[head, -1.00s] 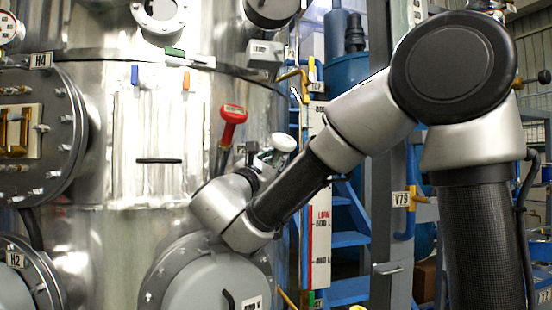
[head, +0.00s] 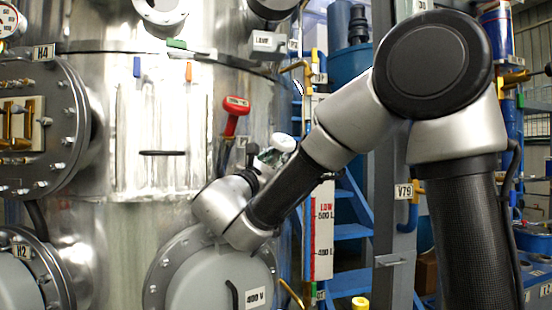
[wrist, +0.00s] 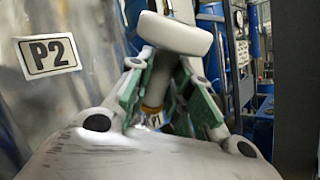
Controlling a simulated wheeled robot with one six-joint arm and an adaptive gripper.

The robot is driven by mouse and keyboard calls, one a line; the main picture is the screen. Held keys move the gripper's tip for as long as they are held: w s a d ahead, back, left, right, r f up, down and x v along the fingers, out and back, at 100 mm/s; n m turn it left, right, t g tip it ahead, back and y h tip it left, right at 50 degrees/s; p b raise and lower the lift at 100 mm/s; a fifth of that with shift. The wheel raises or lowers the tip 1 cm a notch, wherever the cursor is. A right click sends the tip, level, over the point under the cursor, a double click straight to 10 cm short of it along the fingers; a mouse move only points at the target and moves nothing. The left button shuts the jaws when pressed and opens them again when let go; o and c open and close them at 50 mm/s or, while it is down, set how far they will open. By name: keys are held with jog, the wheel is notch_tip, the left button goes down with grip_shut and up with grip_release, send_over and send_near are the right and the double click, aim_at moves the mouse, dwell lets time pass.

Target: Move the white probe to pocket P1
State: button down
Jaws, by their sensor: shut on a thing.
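In the head view the probe's white head (head: 284,143) shows at the end of my arm, right of a red-handled probe (head: 236,105); my gripper is mostly hidden behind my wrist there. A P2 label (wrist: 50,55) is on the metal surface at left in the wrist view.
The shiny steel vessel (head: 155,160) fills the left, with a flanged grey cover (head: 215,280) below my wrist. A level board (head: 324,235), blue steps (head: 350,238) and a V79-tagged pipe (head: 404,191) stand to the right. A dark panel edge (wrist: 292,80) is close at right.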

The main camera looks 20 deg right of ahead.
jog(key=shift+w+a+f, duration=0.2)
jog(key=shift+w+f, duration=0.55)
jog(key=shift+f, duration=0.3)
jog(key=shift+w+a+f, duration=0.15)
jog(key=shift+w+f, duration=0.55)
jog(key=shift+f, duration=0.3)
jog(key=c, duration=1.2)
grip_release()
jog(key=v, duration=1.2)
